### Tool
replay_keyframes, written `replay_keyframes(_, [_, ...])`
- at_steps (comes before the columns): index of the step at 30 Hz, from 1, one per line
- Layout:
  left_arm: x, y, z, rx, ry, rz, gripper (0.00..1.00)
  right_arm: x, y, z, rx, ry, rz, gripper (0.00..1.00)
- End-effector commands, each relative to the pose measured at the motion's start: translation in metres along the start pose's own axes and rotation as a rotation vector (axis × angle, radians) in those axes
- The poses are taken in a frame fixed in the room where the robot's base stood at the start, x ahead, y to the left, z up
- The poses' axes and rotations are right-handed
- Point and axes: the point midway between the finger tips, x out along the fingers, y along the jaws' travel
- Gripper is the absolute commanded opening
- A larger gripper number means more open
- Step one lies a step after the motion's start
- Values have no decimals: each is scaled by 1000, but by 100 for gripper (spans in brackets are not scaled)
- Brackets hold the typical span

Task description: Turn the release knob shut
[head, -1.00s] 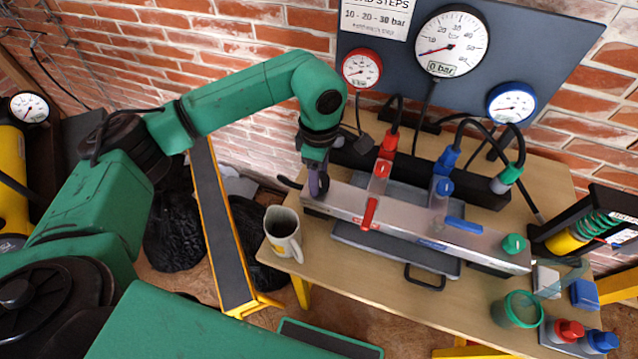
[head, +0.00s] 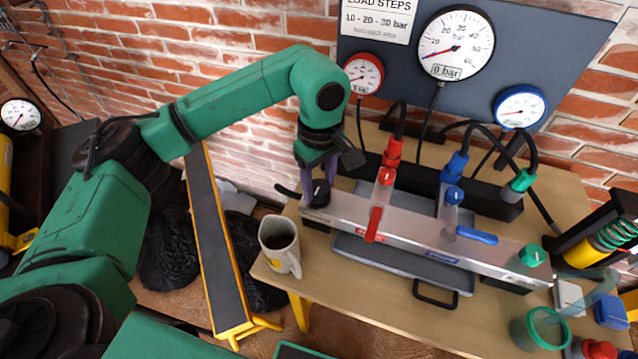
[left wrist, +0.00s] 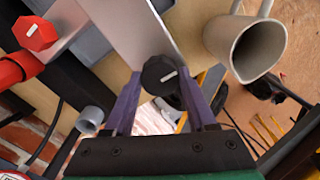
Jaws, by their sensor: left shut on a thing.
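The release knob (head: 318,193) is a black knob with a pale pointer line, on the left end of the silver manifold block (head: 405,232). In the left wrist view the knob (left wrist: 164,82) sits between the purple fingertips, on the end of the metal block (left wrist: 130,30). My left gripper (head: 319,180) points down over it and is shut on it; it also shows in the left wrist view (left wrist: 160,76). The fingers partly cover the knob in the head view. My right gripper is in neither view.
A mug (head: 280,245) stands close left of the block at the table edge. The block also carries a red lever (head: 373,225), a blue lever (head: 477,236) and a green knob (head: 532,255). Hoses and a gauge panel (head: 560,40) stand behind. The large gauge reads 0 bar.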

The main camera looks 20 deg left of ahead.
Motion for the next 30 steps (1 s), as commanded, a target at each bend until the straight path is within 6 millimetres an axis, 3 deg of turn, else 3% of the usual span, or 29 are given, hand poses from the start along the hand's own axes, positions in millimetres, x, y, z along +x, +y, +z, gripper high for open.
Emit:
replay_keyframes(8, [-3, 1, -1, 0, 1, 8, 1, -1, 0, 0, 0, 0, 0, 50])
replay_keyframes(9, [-3, 1, -1, 0, 2, 8, 64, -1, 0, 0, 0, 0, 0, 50])
replay_keyframes(11, [-3, 1, -1, 0, 2, 7, 86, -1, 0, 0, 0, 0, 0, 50])
replay_keyframes(23, [-7, 1, 0, 0, 1, 5, 86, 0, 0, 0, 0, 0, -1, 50])
replay_keyframes(26, [-22, 2, 0, 0, 3, 7, 86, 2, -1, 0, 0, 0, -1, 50])
replay_keyframes(30, [-59, 2, 0, 0, 2, 9, 86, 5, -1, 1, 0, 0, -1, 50])
